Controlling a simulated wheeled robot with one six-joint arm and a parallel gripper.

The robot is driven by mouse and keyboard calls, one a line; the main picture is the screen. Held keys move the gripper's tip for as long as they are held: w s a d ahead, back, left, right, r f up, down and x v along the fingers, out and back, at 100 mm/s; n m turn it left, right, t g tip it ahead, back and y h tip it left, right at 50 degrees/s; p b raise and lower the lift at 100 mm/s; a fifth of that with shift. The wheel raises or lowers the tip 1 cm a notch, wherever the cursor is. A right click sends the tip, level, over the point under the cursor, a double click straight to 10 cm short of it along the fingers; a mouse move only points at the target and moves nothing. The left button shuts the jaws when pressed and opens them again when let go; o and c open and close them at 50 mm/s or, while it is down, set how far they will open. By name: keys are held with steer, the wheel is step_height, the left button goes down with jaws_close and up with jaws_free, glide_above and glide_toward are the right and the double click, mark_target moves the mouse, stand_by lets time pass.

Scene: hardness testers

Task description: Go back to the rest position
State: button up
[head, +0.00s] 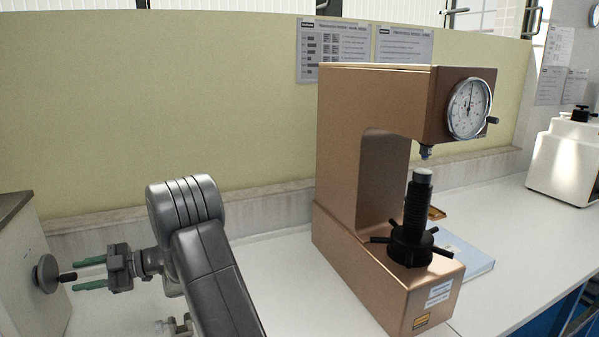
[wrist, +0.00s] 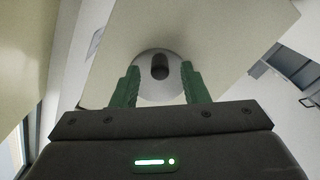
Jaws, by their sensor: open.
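My gripper (head: 76,273) is at the left of the head view, its two green fingers apart and pointing left. Its fingers also show in the wrist view (wrist: 160,74), open with a gap between them. Just beyond the fingertips is a round grey disc (head: 46,273) with a short dark peg (head: 67,277), on the side of a pale box (head: 30,300). In the wrist view the disc (wrist: 146,90) and the peg (wrist: 160,66) appear between the fingers. The fingers look clear of the peg on both sides; I cannot tell how far it reaches between them.
A copper-coloured hardness tester (head: 340,150) with a dial (head: 469,108) and a black handwheel (head: 411,245) stands right of my arm. A blue booklet (head: 468,256) lies beside it. A white machine (head: 562,160) stands far right. The white bench (head: 290,280) is bare between arm and tester.

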steer(key=shift+x, duration=1.05)
steer(key=shift+a+f+n+b, duration=0.15)
steer(key=shift+a+n+b, duration=0.15)
steer(key=shift+b, duration=0.15)
steer(key=n+b, duration=0.1)
steer(key=w+n+b, duration=0.1)
steer(key=n, duration=0.1)
steer(key=shift+r+n, duration=0.3)
steer(key=shift+r, duration=0.1)
steer(key=shift+r+n+b, duration=0.3)
steer(key=shift+n+b, duration=0.1)
steer(key=shift+n, duration=0.1)
steer(key=shift+w, duration=0.1)
